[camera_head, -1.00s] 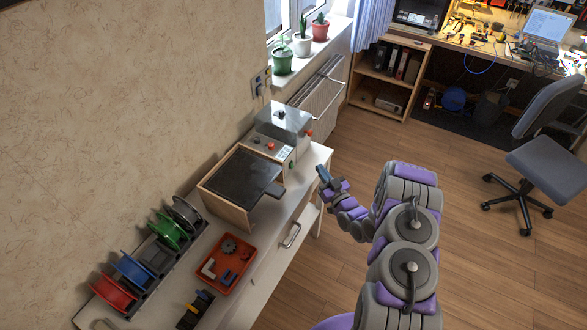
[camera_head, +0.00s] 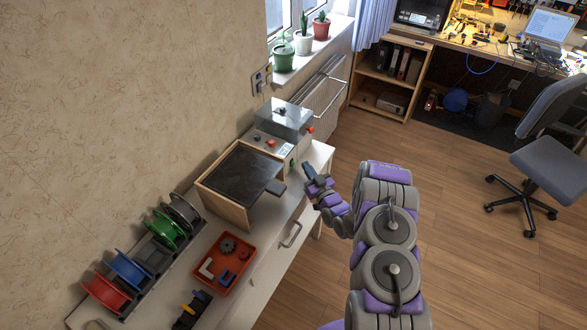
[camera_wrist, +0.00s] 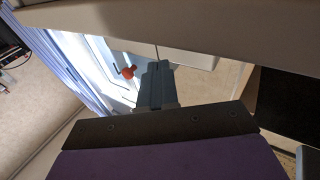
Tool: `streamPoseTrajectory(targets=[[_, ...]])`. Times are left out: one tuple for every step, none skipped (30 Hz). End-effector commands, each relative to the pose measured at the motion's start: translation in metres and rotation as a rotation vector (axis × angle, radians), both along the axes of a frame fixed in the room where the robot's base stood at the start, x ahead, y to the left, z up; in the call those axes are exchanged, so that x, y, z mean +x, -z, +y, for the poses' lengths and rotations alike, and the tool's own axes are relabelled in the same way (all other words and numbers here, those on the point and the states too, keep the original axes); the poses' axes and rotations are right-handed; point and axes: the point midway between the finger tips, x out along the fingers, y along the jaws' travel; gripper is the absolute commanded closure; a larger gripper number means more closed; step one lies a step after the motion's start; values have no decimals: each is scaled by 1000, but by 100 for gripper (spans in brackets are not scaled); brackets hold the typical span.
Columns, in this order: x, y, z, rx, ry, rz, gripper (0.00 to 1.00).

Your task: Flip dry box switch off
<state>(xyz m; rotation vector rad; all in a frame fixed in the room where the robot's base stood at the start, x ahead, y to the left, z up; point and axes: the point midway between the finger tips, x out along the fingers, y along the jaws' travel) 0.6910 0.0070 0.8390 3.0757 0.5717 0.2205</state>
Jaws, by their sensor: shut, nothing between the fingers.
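A box with a grey see-through lid (camera_head: 284,119) stands on the white cabinet by the wall, with a red-orange knob at its right side. In front of it is a light panel (camera_head: 262,145) with small dark controls and a red button (camera_head: 271,143). A small green spot (camera_head: 292,163) shows on the panel's right side; I cannot tell which control is the dry box switch or its position. My gripper (camera_head: 309,171) is shut and empty, just right of the panel and apart from it. In the wrist view my shut fingers (camera_wrist: 156,82) point towards the cabinet, beside a red-orange knob (camera_wrist: 127,72).
A wooden box with a dark lid (camera_head: 243,173) stands left of the panel, its handle jutting right. A red tray (camera_head: 224,264) and several filament spools (camera_head: 164,229) lie nearer. Floor (camera_head: 455,215) to the right is clear up to the chair (camera_head: 548,165).

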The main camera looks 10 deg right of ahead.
Motion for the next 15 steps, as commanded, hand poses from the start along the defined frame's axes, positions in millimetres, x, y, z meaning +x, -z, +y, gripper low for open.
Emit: streamPoseTrajectory(targets=[[3, 3, 5, -1, -3, -1, 100], [5, 4, 7, 0, -3, -1, 100], [7, 5, 9, -1, -2, -1, 100], [8, 6, 11, -1, -1, -1, 100], [9, 7, 12, -1, -2, -1, 100], [10, 7, 14, -1, -2, -1, 100], [11, 8, 15, -1, -2, -1, 100], [12, 8, 16, 0, -2, -1, 100], [12, 8, 16, -1, -1, -1, 100], [13, 8, 17, -1, 0, -1, 100], [13, 9, 17, 0, 0, -1, 100], [13, 9, 17, 0, 0, 0, 100], [13, 9, 17, 0, 0, -1, 100], [13, 9, 17, 0, 0, 0, 100], [13, 9, 17, 0, 0, 0, 100]])
